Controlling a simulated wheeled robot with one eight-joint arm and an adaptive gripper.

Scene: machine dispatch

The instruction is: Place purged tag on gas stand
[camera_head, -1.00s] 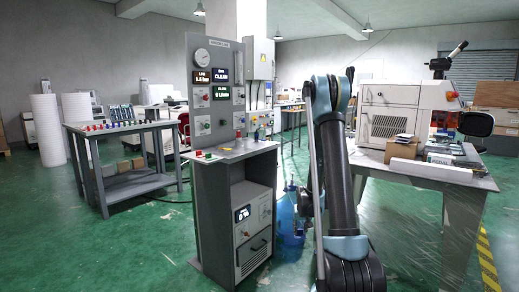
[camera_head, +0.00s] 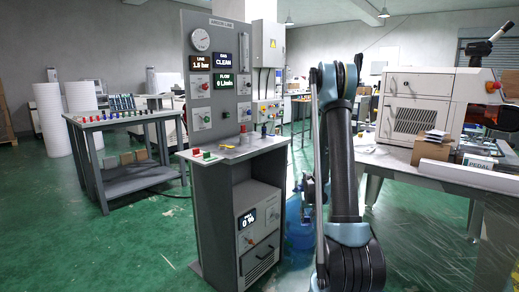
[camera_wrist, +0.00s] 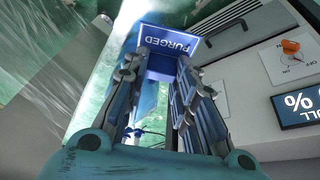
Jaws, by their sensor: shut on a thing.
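The purged tag (camera_wrist: 168,45) is a blue plate with white "PURGED" lettering, seen in the wrist view. My gripper (camera_wrist: 162,75) is shut on the tag, which sticks out past the fingertips. The gas stand (camera_head: 222,75) is a grey upright panel with a gauge and displays reading "1.5 bar", "CLEAN" and "0 L/min". Its shelf (camera_head: 235,152) holds small coloured pieces. In the wrist view, the lower white unit (camera_wrist: 262,75) of the stand is to the right of my gripper, with an orange knob and a display. In the head view my gripper is hidden behind my arm.
A grey table (camera_head: 130,121) with a row of coloured pieces stands at the left. A white table (camera_head: 460,175) with a machine (camera_head: 415,105) and boxes is at the right. A blue transparent container (camera_head: 299,225) stands on the floor beside the stand. Green floor is open in front.

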